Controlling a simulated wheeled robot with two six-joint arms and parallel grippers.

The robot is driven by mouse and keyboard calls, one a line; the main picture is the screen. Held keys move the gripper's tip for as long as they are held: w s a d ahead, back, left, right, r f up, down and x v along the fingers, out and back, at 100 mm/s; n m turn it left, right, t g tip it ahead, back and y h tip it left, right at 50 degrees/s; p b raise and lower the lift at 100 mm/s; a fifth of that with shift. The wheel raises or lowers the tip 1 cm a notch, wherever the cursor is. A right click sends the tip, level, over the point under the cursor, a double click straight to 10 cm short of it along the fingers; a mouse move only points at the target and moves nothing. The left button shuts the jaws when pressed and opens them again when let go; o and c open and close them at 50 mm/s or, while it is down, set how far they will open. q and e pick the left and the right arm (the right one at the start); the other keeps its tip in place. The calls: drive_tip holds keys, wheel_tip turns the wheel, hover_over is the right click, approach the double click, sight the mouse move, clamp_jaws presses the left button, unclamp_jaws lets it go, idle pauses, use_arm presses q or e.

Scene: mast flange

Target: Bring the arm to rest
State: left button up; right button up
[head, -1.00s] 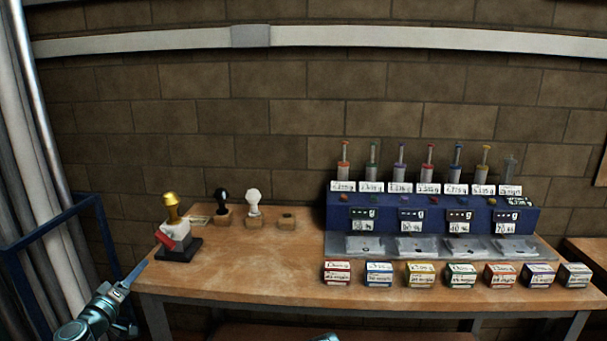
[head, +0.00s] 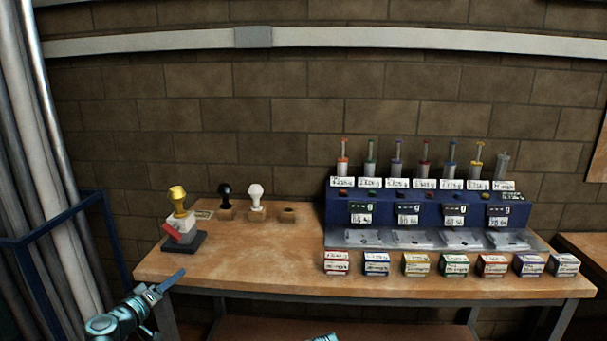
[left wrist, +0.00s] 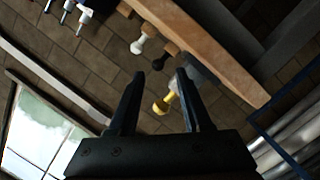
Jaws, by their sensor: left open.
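My left gripper (head: 172,281) is at the lower left of the head view, in front of the left front corner of the wooden bench (head: 240,263). In the left wrist view its two dark fingers (left wrist: 160,76) stand apart with nothing held between them. Only a small teal piece of my own body shows at the bottom edge of the head view; my right gripper is not visible.
A black-handled stamp (head: 225,200) and a white-handled stamp (head: 256,198) stand at the back left. A blue dispenser rack (head: 335,208) with several small boxes in front fills the right. A blue frame (head: 55,222) stands left of the bench. The bench's middle front is clear.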

use_arm(q)
drive_tip(key=s+d+f+m+g+h, duration=0.1)
drive_tip(key=d+f+m+g+h, duration=0.15)
drive_tip(key=d, duration=0.55)
drive_tip(key=s+d+f+m+g+h, duration=0.1)
drive_tip(key=d+f+m+g, duration=0.2)
drive_tip(key=d, duration=0.4)
drive_tip(key=s+d+f+m+g+y, duration=0.45)
drive_tip(key=s+d+f+g, duration=0.45)
drive_tip(key=s+d+f, duration=0.45)
drive_tip(key=s+g+y, duration=0.2)
drive_tip(key=s+y, duration=0.3)
drive_tip(key=s, duration=0.3)
wheel_tip(320, 180, up, 16)
drive_tip(key=p, duration=1.6)
drive_tip(key=shift+r, duration=0.2)
drive_tip(key=shift+t, duration=0.25)
